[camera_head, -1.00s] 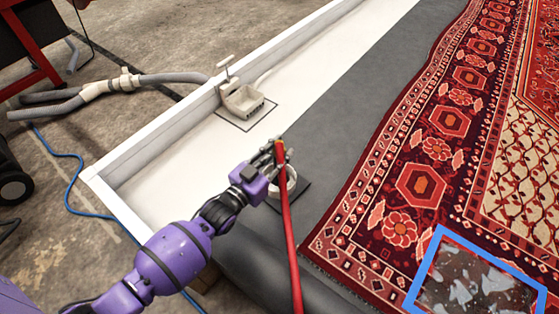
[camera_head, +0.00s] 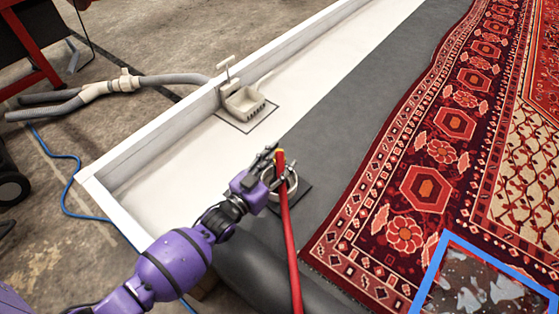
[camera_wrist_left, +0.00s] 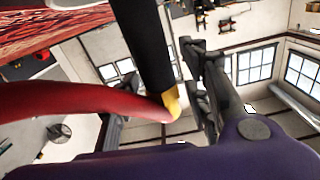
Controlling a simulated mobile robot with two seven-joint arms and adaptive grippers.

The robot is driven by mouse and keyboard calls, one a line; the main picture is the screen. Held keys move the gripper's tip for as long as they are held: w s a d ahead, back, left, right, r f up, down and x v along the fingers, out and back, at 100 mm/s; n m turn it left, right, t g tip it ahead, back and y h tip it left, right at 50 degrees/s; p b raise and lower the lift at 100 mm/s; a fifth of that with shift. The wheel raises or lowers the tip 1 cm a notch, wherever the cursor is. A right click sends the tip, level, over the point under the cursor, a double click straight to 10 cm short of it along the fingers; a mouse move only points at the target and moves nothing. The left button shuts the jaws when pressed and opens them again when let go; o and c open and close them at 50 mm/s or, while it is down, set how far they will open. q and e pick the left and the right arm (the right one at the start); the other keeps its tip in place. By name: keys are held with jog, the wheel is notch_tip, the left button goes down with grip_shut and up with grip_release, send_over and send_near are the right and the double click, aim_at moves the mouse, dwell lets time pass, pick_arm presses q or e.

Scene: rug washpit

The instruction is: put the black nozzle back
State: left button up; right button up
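My left gripper (camera_head: 277,165) is closed around the black nozzle, at the yellow collar where the red hose (camera_head: 290,240) joins it. In the left wrist view the black nozzle (camera_wrist_left: 148,45) runs up from the yellow collar (camera_wrist_left: 173,103) beside a dark finger. In the head view the nozzle body is hidden behind hand and hose. A white ring holder (camera_head: 291,186) on a dark square plate (camera_head: 300,200) sits right behind and below the gripper. Whether the nozzle tip is inside the ring cannot be seen. My right gripper is not in view.
A white-walled trough edge (camera_head: 150,150) runs diagonally past a beige basket-like fitting (camera_head: 244,103). The patterned red rug (camera_head: 420,180) lies to the right with a blue-framed panel (camera_head: 480,285). Grey hoses (camera_head: 70,105) and a blue cord lie outside on the floor.

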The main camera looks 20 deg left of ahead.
pick_arm(q)
jog(key=shift+s+a+r, duration=0.1)
jog(key=shift+s+r, duration=0.1)
jog(key=p+v, duration=0.3)
jog(key=v, duration=0.8)
jog(key=shift+s, duration=0.3)
jog(key=shift+s+a+f, duration=0.1)
jog(key=shift+a+f, duration=0.05)
